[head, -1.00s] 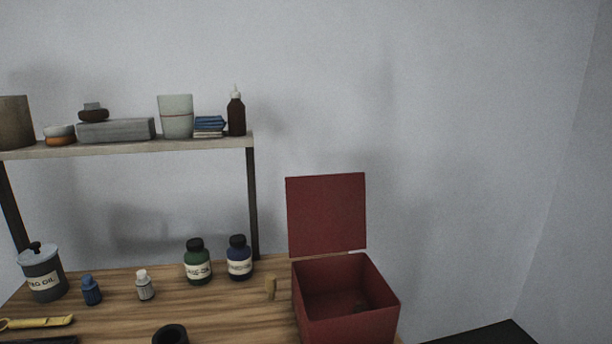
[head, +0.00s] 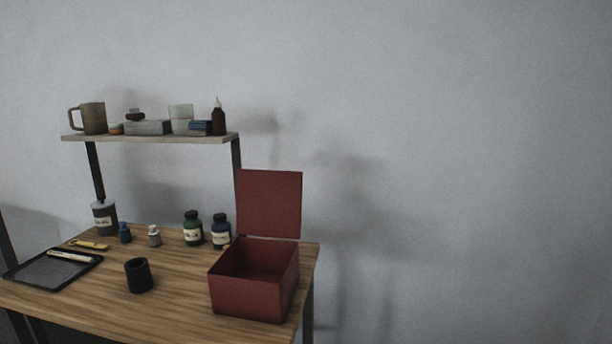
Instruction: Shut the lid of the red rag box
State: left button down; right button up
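The red rag box (head: 247,297) stands on the right end of the wooden table in the head view, close to the table's right edge. Its lid (head: 269,204) is open and stands upright at the back of the box. The inside of the box looks dark, and I cannot make out anything in it. Neither of my grippers shows in the head view.
A black cup (head: 139,275) stands left of the box, on the wooden table (head: 178,303). A dark tray (head: 40,273) lies farther left. Bottles (head: 193,229) stand behind, below a raised shelf (head: 150,138) with a mug and jars. Bare wall is to the right.

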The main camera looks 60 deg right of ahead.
aim_at(269, 203)
jog(key=z, duration=1.8)
